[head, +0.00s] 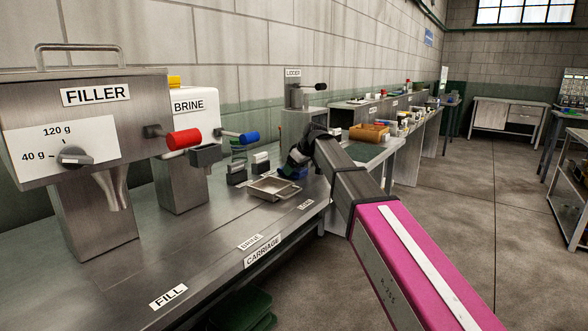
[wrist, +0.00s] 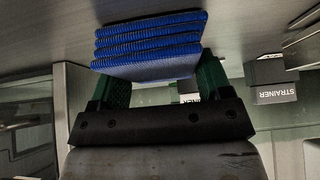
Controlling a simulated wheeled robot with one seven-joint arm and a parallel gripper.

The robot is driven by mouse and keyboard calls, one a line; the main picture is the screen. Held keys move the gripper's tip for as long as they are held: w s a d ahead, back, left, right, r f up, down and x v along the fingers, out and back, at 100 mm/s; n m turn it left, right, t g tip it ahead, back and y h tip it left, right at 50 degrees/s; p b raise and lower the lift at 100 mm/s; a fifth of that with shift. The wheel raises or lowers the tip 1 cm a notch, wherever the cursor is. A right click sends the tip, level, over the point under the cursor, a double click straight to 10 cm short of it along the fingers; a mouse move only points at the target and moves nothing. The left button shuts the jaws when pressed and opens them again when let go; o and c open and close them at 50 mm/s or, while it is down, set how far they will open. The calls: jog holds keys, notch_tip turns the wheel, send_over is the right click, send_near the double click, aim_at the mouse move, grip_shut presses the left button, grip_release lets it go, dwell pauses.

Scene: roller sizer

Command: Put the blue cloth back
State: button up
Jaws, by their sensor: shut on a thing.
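The blue cloth (wrist: 150,45) is a folded, ribbed stack. In the wrist view it sits between the green fingers of my gripper (wrist: 155,85), which is shut on it. In the head view my gripper (head: 291,168) is low over the steel bench, just right of a metal tray, and mostly hidden by my own arm. Only a small blue part of the cloth (head: 292,174) shows there. I cannot tell whether the cloth touches the bench.
The metal tray (head: 273,188) lies close left of my gripper. Dark holders (head: 236,174) stand behind it; a block labelled STRAINER (wrist: 271,80) shows in the wrist view. The filler (head: 85,130) and brine machine (head: 188,105) stand left. The front bench surface is clear.

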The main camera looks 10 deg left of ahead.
jog(key=shift+f, duration=0.1)
jog(key=o, duration=0.9)
jog(key=v, duration=1.2)
